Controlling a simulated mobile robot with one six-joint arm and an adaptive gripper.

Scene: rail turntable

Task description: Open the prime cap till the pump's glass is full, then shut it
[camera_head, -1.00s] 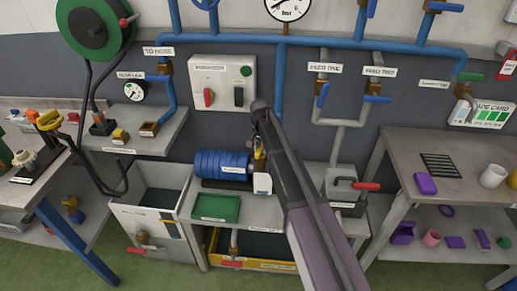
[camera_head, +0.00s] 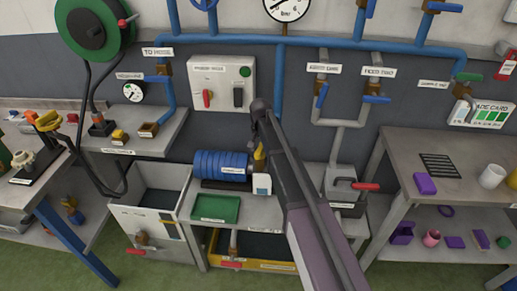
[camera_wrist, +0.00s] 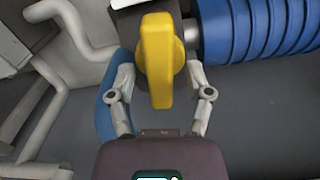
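The blue ribbed pump (camera_head: 220,165) lies on the bench below the grey control box. A yellow cap handle (camera_head: 259,158) sits at its right end; I take it for the prime cap. A small white piece with a blue patch (camera_head: 262,184), perhaps the pump's glass, is just below; I cannot read its level. In the wrist view the yellow handle (camera_wrist: 160,60) stands between the fingers of my gripper (camera_wrist: 160,78), with a narrow gap showing on each side. The gripper is open around it. In the head view my arm hides part of this spot.
A green tray (camera_head: 215,208) lies in front of the pump. A grey box with a red lever (camera_head: 365,186) stands to the right. Blue pipes (camera_head: 290,42) run along the wall above. A grey sink (camera_head: 155,195) is at the left.

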